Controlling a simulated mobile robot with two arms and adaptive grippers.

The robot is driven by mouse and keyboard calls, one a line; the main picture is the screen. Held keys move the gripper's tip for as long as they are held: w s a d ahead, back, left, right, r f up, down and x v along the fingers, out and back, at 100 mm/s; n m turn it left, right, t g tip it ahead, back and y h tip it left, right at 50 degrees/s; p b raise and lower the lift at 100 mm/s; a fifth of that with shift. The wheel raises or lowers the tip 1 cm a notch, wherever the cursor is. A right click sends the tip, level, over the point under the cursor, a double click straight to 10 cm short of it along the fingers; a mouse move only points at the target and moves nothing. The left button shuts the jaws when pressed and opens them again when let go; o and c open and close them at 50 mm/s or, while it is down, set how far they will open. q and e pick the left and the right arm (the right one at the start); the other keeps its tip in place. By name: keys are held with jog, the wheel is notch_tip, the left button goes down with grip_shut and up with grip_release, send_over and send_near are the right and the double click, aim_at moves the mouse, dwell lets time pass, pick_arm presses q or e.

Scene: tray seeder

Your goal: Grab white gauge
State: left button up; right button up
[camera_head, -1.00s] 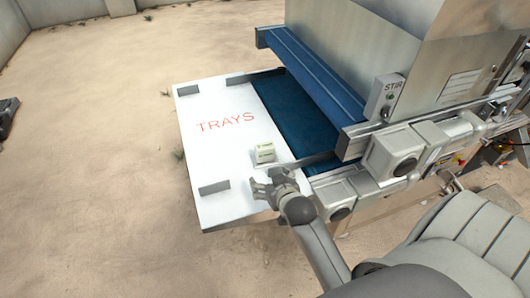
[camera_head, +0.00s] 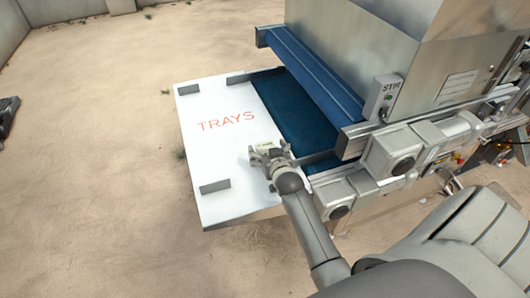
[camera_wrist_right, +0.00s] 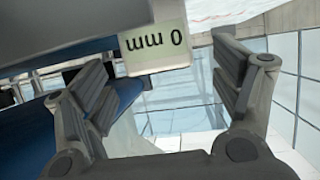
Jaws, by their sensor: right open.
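The white gauge (camera_wrist_right: 153,48) is a small block marked "0 mm", upside down in the right wrist view. It sits at the top of that view, ahead of the space between my right gripper's fingers. My right gripper (camera_wrist_right: 163,85) is open with nothing between its pads. In the head view the right gripper (camera_head: 269,158) is at the white gauge (camera_head: 261,147) and partly covers it. I cannot tell whether a finger touches the gauge. My left gripper is not in view.
The gauge is on a white board (camera_head: 205,130) marked "TRAYS" with grey guide blocks (camera_head: 214,187). A blue belt (camera_head: 295,110) and the seeder's metal housing (camera_head: 362,45) stand to the right, close to the gripper. Open sandy floor (camera_head: 90,130) lies left of the board.

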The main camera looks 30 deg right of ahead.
aim_at(266, 147)
jog(key=shift+x, duration=1.9)
jog(key=shift+s, duration=0.1)
jog(key=shift+c, duration=0.4)
jog(key=c, duration=1)
jog(key=shift+c, duration=0.6)
jog(key=shift+r, duration=0.15)
